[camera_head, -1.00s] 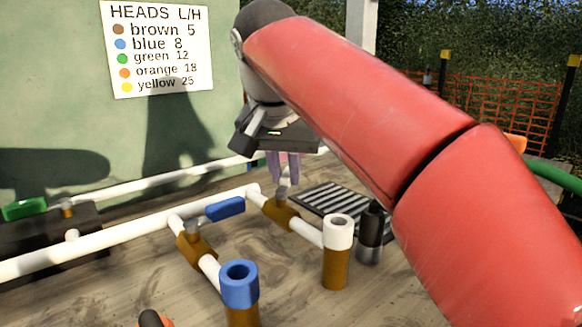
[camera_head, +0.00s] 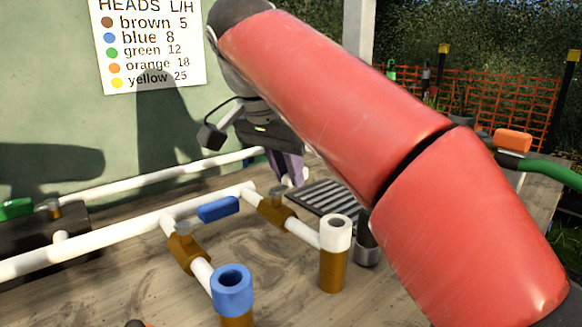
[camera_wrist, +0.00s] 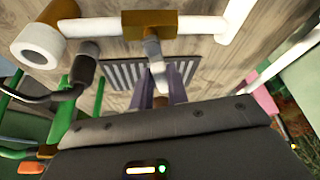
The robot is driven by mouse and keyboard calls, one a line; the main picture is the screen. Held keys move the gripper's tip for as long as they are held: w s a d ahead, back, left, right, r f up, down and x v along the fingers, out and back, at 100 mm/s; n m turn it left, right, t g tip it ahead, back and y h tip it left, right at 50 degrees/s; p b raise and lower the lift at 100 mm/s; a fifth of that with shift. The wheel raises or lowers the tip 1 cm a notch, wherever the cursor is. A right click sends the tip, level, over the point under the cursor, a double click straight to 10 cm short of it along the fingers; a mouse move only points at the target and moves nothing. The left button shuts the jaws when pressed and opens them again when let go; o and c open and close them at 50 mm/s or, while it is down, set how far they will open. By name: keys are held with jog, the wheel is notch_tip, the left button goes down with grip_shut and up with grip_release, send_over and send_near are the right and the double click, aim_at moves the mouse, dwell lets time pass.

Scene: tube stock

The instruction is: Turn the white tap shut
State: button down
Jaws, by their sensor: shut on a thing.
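The white tap's brass valve body (camera_head: 276,211) sits in the pipe branch that ends in the upright brass stub with a white collar (camera_head: 336,232). The valve body also shows at the top of the wrist view (camera_wrist: 150,24). The tap's white lever (camera_wrist: 157,72) points away from the valve, across the pipe line in the wrist view. My gripper (camera_head: 289,178) is at the lever, just beyond the valve. In the wrist view its purple-grey fingers (camera_wrist: 160,84) are shut around the lever's outer end. The fingers hide part of the lever.
The blue tap lever (camera_head: 218,208) and blue-collared stub (camera_head: 232,287) stand to the left. A slatted grey grate (camera_head: 325,199) lies behind the white tap. A dark cylinder (camera_head: 367,250) stands beside the white collar. A green tap lever (camera_head: 15,209) is far left.

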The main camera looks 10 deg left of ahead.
jog(key=c, duration=1.4)
grip_release()
jog(key=shift+o, duration=0.2)
jog(key=shift+w+d, duration=0.1)
